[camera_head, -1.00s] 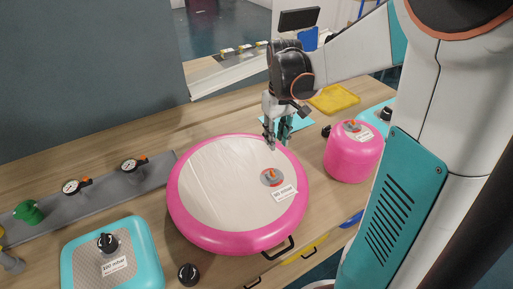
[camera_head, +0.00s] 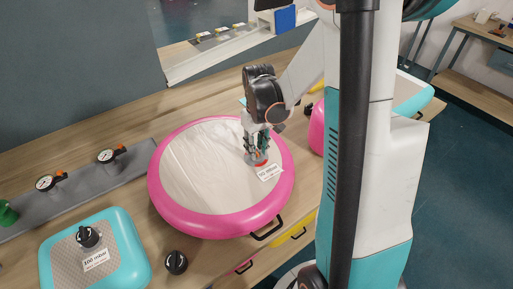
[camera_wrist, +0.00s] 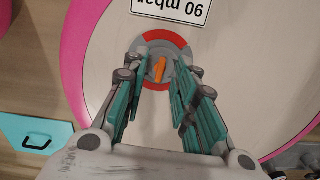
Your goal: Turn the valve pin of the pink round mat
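The pink round mat (camera_head: 215,222) with a pale top lies on the wooden table in the head view. Its valve is a grey disc with red arcs (camera_wrist: 151,37), near the mat's right side. The orange valve pin (camera_wrist: 160,68) stands out at the valve's middle in the wrist view. A white label reading 90 mbar (camera_head: 269,172) lies beside the valve. My gripper (camera_head: 257,155) points down over the valve and hides most of it in the head view. In the wrist view my gripper (camera_wrist: 160,78) is open, one finger each side of the pin, apart from it.
Gauges (camera_head: 107,157) stand on a grey strip behind. A pink cylinder (camera_head: 316,130) is partly hidden by my arm.

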